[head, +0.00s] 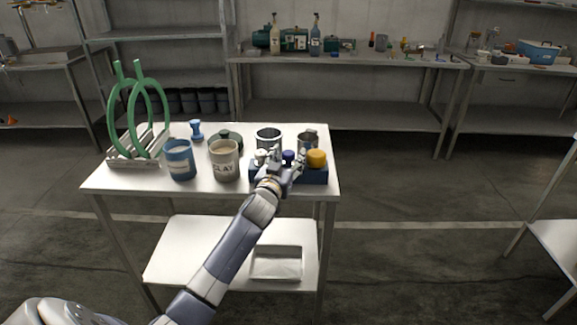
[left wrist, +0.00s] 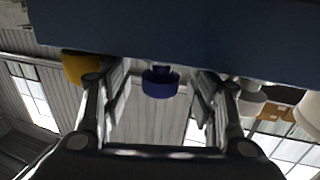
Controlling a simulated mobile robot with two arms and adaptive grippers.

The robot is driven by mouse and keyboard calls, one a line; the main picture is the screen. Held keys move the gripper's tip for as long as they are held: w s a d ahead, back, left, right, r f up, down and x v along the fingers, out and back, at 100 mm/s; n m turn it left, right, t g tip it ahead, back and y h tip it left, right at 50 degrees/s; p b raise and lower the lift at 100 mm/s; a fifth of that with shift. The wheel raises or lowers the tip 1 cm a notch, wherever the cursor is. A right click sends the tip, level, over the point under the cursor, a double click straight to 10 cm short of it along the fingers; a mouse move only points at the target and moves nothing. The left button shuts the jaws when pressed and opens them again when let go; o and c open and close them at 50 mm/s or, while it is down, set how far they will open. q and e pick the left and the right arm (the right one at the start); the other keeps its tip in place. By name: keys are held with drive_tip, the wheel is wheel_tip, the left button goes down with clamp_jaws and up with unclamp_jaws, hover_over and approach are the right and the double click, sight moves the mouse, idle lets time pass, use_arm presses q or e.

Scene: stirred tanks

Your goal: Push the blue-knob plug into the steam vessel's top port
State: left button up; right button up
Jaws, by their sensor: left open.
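The blue-knob plug (head: 288,155) sits in a dark blue block (head: 314,176) at the front right of the white table. My left gripper (head: 286,163) is at the block with its fingers apart. In the left wrist view the blue knob (left wrist: 160,82) shows between the two open fingers of my left gripper (left wrist: 163,90), with a gap on each side. A yellow knob (head: 317,157) and a white knob (left wrist: 250,100) flank it. Two metal vessels stand behind the block, one left (head: 268,134) and one right (head: 308,138); I cannot tell which is the steam vessel, and no port is clear.
A blue cup (head: 180,160) and a CLAY cup (head: 224,161) stand left of the block. Green rings (head: 126,110) stand in a rack at the far left. A blue stamp-like object (head: 196,131) stands behind the cups. The table's front left is clear.

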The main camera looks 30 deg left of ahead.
use_arm(q)
drive_tip(key=shift+w+a, duration=0.15)
drive_tip(key=shift+w, duration=0.25)
drive_tip(key=shift+r, duration=0.1)
drive_tip(key=c, duration=1.2)
